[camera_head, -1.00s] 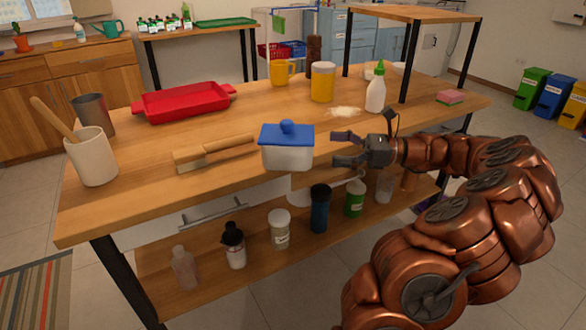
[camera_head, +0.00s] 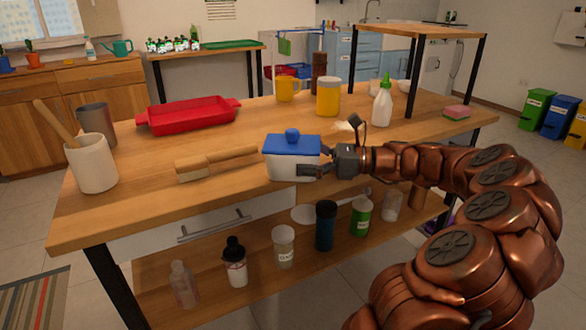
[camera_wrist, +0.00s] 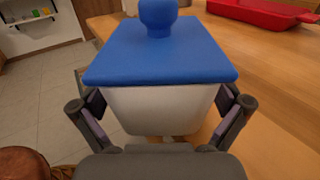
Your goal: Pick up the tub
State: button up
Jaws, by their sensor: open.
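The tub is a white box with a blue lid and a round blue knob. In the head view the tub (camera_head: 290,164) stands upright near the front edge of the wooden table. My gripper (camera_head: 308,167) is at its right side, with a finger showing against its near right part. In the wrist view the tub (camera_wrist: 160,105) fills the middle. My gripper (camera_wrist: 163,110) is open, with one finger on each side of the white body, below the lid rim. I cannot tell whether the fingers touch it. The far finger is hidden in the head view.
A wooden brush (camera_head: 215,163) lies just left of the tub. A red tray (camera_head: 188,115), a yellow canister (camera_head: 328,97) and a white bottle with a green cap (camera_head: 382,104) stand farther back. Several jars are on the lower shelf (camera_head: 205,288).

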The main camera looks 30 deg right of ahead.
aim_at(306, 142)
jog(key=shift+c, duration=0.4)
jog(key=c, duration=1.2)
jog(key=shift+r, duration=0.2)
notch_tip(306, 142, up, 3)
jog(key=shift+r+p, duration=0.15)
jog(key=shift+p, duration=0.9)
jog(key=s+a+r+p, duration=0.1)
jog(key=s+a, duration=0.4)
jog(key=s, duration=0.9)
jog(key=shift+s+a+r+p, duration=0.15)
jog(key=shift+s+a+p, duration=0.25)
jog(key=shift+p, duration=0.35)
